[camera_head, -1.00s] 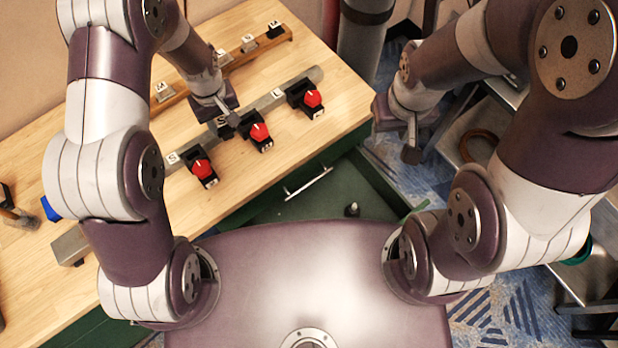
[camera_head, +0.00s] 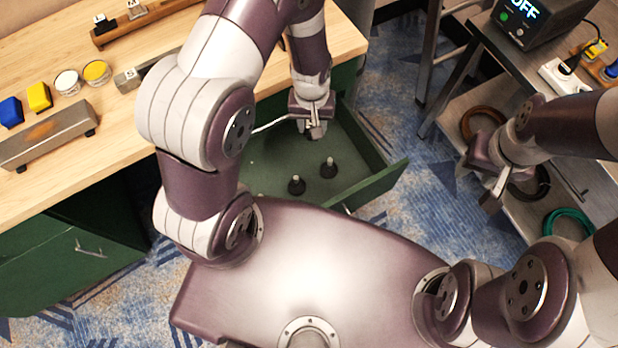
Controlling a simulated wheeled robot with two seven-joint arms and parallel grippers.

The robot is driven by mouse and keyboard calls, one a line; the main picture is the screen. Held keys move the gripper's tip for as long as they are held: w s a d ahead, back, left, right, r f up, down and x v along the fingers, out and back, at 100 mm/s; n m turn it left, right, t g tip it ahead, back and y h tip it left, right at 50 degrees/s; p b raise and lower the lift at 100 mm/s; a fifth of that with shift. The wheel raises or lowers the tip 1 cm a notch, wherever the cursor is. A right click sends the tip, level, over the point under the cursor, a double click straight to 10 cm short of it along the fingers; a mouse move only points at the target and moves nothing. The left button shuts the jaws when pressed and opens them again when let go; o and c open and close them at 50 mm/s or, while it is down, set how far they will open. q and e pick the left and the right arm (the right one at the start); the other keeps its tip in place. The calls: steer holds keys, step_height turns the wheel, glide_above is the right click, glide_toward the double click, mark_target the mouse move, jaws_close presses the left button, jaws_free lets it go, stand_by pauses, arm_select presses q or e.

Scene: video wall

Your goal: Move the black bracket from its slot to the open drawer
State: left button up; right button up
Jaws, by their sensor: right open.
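The open green drawer (camera_head: 375,188) lies below the bench. Two small black pieces with pale tops (camera_head: 297,184) (camera_head: 329,168) stand on its floor. My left gripper (camera_head: 313,130) points down over the back part of the drawer, apart from these pieces. Whether its jaws are closed on anything is too small to tell. No piece in view is clearly the black bracket, and my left arm hides much of the bench. The grey slotted rail (camera_head: 128,80) shows only at its left end. My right gripper (camera_head: 487,186) is open and empty, right of the drawer.
On the bench (camera_head: 100,150) stand a blue block (camera_head: 11,112), a yellow block (camera_head: 39,97), two round pots and a grey bar (camera_head: 45,140). A side shelf with coiled cables (camera_head: 568,224) and a display box (camera_head: 540,22) stands right. Carpet lies between.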

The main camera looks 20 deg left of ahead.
arm_select(q)
steer(key=s+f+n+b, duration=0.35)
steer(key=f+b, duration=0.55)
steer(key=f, duration=0.4)
steer(key=s+f+n+b, duration=0.3)
steer(key=s+f+b, duration=0.1)
steer(key=f+b, duration=0.75)
steer(key=shift+w+a+f+b, duration=0.5)
steer(key=shift+w+a+f, duration=0.1)
steer(key=shift+a+f, duration=1.35)
steer(key=shift+w+a+f+b, duration=0.55)
steer(key=shift+a+f, duration=1.25)
steer(key=shift+f, duration=0.2)
steer(key=shift+w+a+f+b, duration=0.45)
steer(key=shift+w+a+f, duration=0.15)
steer(key=shift+a+f, duration=1.35)
arm_select(e)
step_height(320, 180, down, 26)
steer(key=shift+a+f, duration=0.15)
steer(key=shift+f, duration=0.05)
